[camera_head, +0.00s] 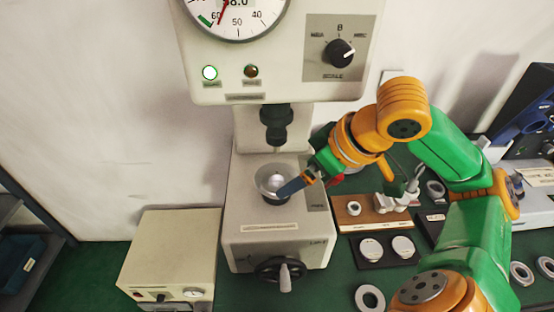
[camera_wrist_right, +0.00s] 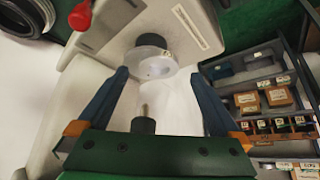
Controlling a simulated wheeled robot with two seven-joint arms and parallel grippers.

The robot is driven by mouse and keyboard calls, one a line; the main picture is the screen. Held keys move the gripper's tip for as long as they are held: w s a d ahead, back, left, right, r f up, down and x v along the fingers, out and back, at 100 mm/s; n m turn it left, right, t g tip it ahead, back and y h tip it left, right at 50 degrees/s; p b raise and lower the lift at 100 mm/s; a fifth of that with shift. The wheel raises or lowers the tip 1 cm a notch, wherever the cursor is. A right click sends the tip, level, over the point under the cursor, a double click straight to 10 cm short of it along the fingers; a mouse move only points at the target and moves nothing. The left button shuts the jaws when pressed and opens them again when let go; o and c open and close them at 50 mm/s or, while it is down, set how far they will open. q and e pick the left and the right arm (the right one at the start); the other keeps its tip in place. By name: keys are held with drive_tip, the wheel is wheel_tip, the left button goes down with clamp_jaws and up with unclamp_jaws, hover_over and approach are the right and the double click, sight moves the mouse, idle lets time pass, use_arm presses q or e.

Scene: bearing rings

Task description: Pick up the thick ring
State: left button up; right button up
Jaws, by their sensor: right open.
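A pale, shiny ring (camera_head: 270,179) sits on the dark round anvil (camera_head: 277,200) of the bench testing machine; it looks like the thick ring. In the right wrist view the ring (camera_wrist_right: 151,66) lies beyond the fingertips, roughly between them, with the dark anvil (camera_wrist_right: 152,42) behind it. My right gripper (camera_head: 292,187) is at the anvil's right side, just below the indenter (camera_head: 276,125). In the wrist view its two blue fingers (camera_wrist_right: 157,78) stand wide apart, with nothing gripped. In the head view they partly cover the ring's right side. My left gripper is out of view.
Loose rings (camera_head: 370,298) (camera_head: 521,273) lie on the green table at right. A wooden stand (camera_head: 376,222) and a dark tray with two pale discs (camera_head: 371,249) stand right of the machine. A beige box (camera_head: 168,255) is at left. The handwheel (camera_head: 279,268) sticks out in front.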

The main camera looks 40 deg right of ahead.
sight(277, 181)
drive_tip(key=w+f, duration=0.2)
drive_tip(key=w+a+f+p, duration=0.1)
drive_tip(key=w+f, duration=0.1)
drive_tip(key=shift+w+a+f, duration=0.1)
drive_tip(key=shift+w, duration=0.2)
drive_tip(key=shift+w+f, duration=0.15)
drive_tip(key=shift+w, duration=0.05)
drive_tip(key=shift+s, duration=0.15)
drive_tip(key=c, duration=0.7)
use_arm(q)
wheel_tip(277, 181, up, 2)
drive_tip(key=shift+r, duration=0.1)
use_arm(e)
clamp_jaws()
